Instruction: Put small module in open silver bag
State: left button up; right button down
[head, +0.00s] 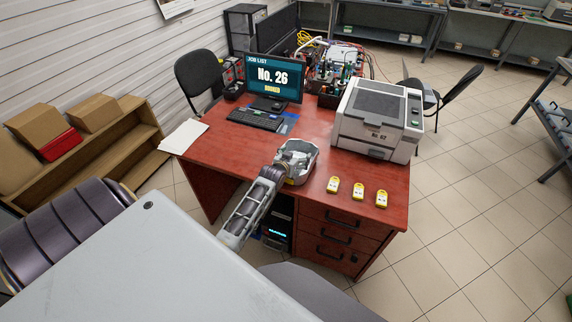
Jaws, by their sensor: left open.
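My left gripper (298,158) is open above the front middle of the red desk (236,142), its arm reaching in from the lower left. I cannot make out anything between its fingers. Three small yellow-and-white devices (333,184) lie apart in a row on the desk, to the right of the gripper. I cannot tell whether one of them is the small module. No open silver bag can be made out; the gripper hides part of the desk top. My right gripper is not in view.
A printer (378,118) stands at the desk's right. A monitor (274,78), a keyboard (255,119) and white paper (184,136) are to the left. Cables and equipment (335,62) crowd the back. A grey surface (150,265) fills the lower left. The desk's front right is mostly clear.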

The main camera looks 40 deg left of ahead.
pick_arm(q)
jog(key=shift+v, duration=5)
jog(key=shift+s+r, duration=0.2)
jog(key=shift+s, duration=0.3)
